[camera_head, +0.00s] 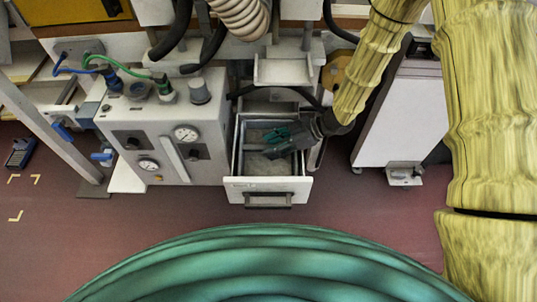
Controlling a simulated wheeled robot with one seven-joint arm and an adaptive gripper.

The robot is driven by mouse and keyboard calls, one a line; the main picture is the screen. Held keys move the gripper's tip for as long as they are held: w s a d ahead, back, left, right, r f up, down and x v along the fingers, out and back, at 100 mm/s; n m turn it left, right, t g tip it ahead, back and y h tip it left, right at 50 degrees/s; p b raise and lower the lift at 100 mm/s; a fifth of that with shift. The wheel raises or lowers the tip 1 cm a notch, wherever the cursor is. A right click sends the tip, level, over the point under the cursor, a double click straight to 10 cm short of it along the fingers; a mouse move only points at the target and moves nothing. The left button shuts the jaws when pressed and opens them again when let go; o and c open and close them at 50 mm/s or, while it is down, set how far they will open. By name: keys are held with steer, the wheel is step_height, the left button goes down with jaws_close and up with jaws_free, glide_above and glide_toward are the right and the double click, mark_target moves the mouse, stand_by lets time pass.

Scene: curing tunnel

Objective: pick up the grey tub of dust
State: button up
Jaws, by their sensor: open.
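The grey tub of dust (258,167) sits in an open drawer with a pale front (285,187) and a dark handle, right of a white machine cabinet. Its inside looks grey and powdery, and I cannot clearly separate the tub walls from the drawer. My gripper (274,142), with green fingers, reaches in from the upper right over the drawer's opening. It is open with nothing held. It hides part of the tub's right and far side. I cannot tell whether the fingers touch the tub.
The white cabinet (180,165) with gauges, valves and hoses stands close on the left. A pale shelf (283,70) juts out above the drawer. A tall white panel (398,120) stands to the right. Reddish floor (200,212) is clear in front.

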steer(key=shift+x, duration=1.05)
steer(key=shift+c, duration=0.4)
jaws_close()
steer(key=shift+r, duration=0.1)
